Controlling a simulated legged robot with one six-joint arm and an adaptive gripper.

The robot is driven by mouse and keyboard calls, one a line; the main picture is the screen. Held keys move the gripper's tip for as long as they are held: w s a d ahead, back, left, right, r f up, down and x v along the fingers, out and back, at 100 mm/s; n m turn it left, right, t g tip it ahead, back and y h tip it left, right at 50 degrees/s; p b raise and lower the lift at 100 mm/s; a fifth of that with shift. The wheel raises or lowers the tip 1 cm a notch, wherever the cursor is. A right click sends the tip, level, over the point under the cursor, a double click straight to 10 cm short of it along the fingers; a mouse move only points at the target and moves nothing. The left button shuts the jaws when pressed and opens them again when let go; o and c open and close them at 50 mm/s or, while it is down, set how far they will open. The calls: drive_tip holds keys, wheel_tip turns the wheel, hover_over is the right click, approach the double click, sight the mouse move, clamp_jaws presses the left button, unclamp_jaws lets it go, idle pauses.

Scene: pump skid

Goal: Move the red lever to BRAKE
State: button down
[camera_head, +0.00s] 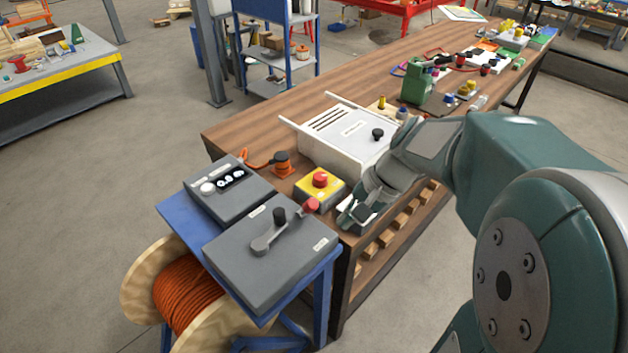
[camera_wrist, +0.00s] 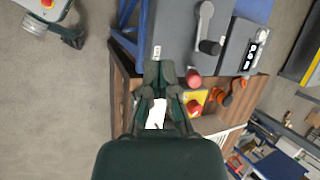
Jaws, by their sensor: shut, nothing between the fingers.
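A grey control box (camera_head: 300,262) on a blue stand carries a grey crank lever with a black knob (camera_head: 279,214). A red ball knob (camera_head: 311,205) shows at the box's table-side edge; it also shows in the wrist view (camera_wrist: 193,78). How it joins the box is unclear. Small white labels (camera_head: 320,243) on the box are too small to read. My gripper (camera_head: 347,220) is shut and empty, just right of the red knob in the head view. In the wrist view my fingertips (camera_wrist: 162,70) lie left of the knob, with a visible gap.
A yellow box with a red mushroom button (camera_head: 320,179) stands on the wooden bench close to the red knob. A second grey box (camera_head: 215,190) with a small display sits left of it. A white panel box (camera_head: 345,140) lies behind. A cable drum (camera_head: 190,300) stands below.

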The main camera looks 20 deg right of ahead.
drive_tip(key=w+d+f+m+t+y, duration=0.5)
drive_tip(key=w+d+f+m, duration=0.4)
drive_tip(key=d, duration=0.4)
drive_tip(key=shift+d+f+m+y, duration=0.15)
drive_tip(key=shift+f+m+y, duration=0.4)
drive_tip(key=shift+m+y, duration=0.15)
approach(306, 209)
drive_tip(key=w+a+f, duration=0.3)
drive_tip(key=w+f, duration=0.1)
